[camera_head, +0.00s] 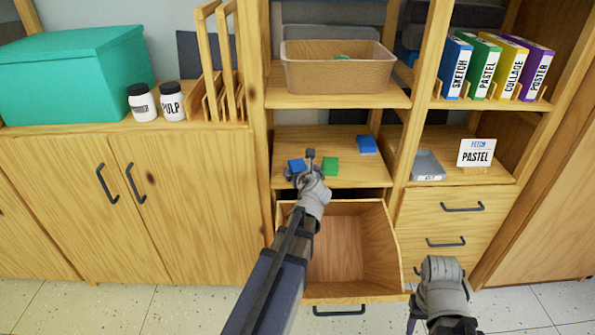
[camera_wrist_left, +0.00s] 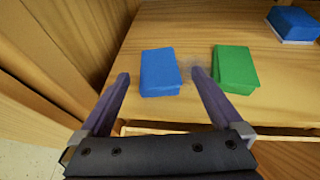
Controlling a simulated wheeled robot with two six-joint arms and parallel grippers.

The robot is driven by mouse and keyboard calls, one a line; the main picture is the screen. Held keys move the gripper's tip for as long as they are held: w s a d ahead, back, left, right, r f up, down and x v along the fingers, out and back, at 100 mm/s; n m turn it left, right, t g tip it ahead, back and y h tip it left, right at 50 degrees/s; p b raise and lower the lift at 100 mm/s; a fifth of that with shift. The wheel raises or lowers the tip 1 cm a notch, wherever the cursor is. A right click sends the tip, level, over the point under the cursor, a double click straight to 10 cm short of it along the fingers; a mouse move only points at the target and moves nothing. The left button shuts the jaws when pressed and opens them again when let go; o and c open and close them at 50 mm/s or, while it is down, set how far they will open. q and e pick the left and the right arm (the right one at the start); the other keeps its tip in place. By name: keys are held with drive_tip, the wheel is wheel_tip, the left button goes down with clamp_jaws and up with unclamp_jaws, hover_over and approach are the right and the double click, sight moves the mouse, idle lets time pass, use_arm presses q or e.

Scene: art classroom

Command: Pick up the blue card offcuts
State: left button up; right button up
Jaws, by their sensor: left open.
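Blue card offcuts (camera_head: 297,166) lie as a small stack at the left of the shelf above the open drawer. They also show in the left wrist view (camera_wrist_left: 160,72), just beyond and between my left fingertips. A second blue stack (camera_head: 366,145) lies farther back right on the same shelf; in the left wrist view (camera_wrist_left: 293,24) it has a pale layer beneath. My left gripper (camera_head: 303,165) is open and empty, reaching in over the shelf edge. Its right fingertip is close to a green stack (camera_wrist_left: 234,69). My right gripper (camera_head: 428,319) hangs low at the right, its fingers mostly hidden.
The green stack (camera_head: 330,166) sits right of the near blue one. An open, empty drawer (camera_head: 345,243) juts out below the shelf (camera_head: 290,143). A wooden tray (camera_head: 338,75) stands on the shelf above. A grey tray (camera_head: 427,165) and a PASTEL sign (camera_head: 477,152) stand at right.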

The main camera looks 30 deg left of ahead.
sight(298, 167)
use_arm(q)
drive_tip(key=b+x, duration=0.1)
drive_tip(key=x, duration=0.3)
drive_tip(key=shift+a+f, duration=0.15)
drive_tip(key=shift+a, duration=0.1)
drive_tip(key=shift+s, duration=0.1)
drive_tip(key=shift+d, duration=0.1)
drive_tip(key=c, duration=1.4)
